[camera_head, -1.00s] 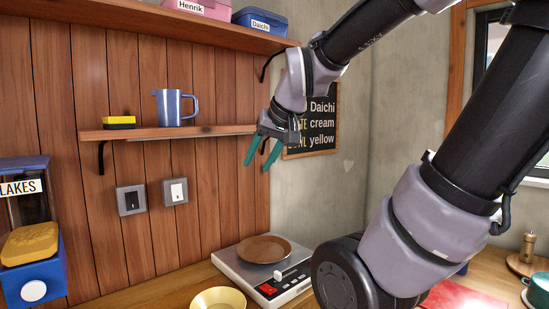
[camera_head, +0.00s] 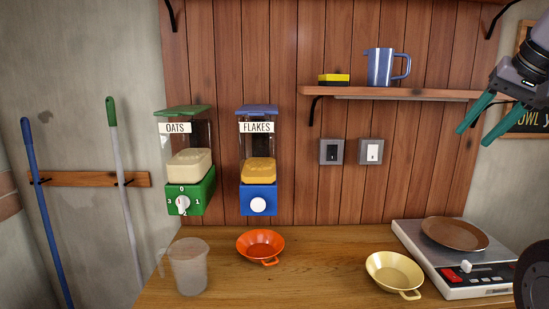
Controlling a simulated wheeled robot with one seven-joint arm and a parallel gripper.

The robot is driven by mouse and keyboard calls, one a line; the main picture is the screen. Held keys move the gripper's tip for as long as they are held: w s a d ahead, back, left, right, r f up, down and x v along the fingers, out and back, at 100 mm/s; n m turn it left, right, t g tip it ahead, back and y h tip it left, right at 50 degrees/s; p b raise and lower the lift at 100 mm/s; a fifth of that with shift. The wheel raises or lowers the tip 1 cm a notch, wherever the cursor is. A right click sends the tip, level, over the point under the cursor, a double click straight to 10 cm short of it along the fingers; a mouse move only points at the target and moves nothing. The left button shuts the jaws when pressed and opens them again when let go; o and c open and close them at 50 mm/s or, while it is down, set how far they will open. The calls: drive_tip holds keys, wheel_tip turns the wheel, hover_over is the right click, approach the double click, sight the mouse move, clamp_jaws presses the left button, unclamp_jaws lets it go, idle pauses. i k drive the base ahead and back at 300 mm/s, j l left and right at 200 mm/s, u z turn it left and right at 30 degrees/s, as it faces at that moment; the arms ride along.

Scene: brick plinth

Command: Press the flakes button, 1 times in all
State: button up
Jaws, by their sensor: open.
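The flakes dispenser (camera_head: 258,160) hangs on the wood-panelled wall, left of centre. It has a blue lid, a clear body with a FLAKES label, and yellow-orange flakes inside. Its round white button (camera_head: 258,205) is on the front of the blue base. An orange bowl (camera_head: 261,245) with a small handle stands on the counter just below it and looks empty. My gripper (camera_head: 477,127) is at the right edge, with its two green fingers spread apart and empty. It is far to the right of the dispenser and touches nothing.
A green oats dispenser (camera_head: 186,165) with a dial hangs left of the flakes one. A clear jug (camera_head: 189,268) stands below it. A yellow bowl (camera_head: 395,272) and a scale (camera_head: 480,283) bearing a brown plate (camera_head: 454,233) are right. A shelf (camera_head: 400,92) holds a blue mug (camera_head: 385,66).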

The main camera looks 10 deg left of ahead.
sight(258, 204)
drive_tip(key=j+u, duration=0.2)
drive_tip(key=u, duration=0.75)
drive_tip(key=k+j, duration=0.05)
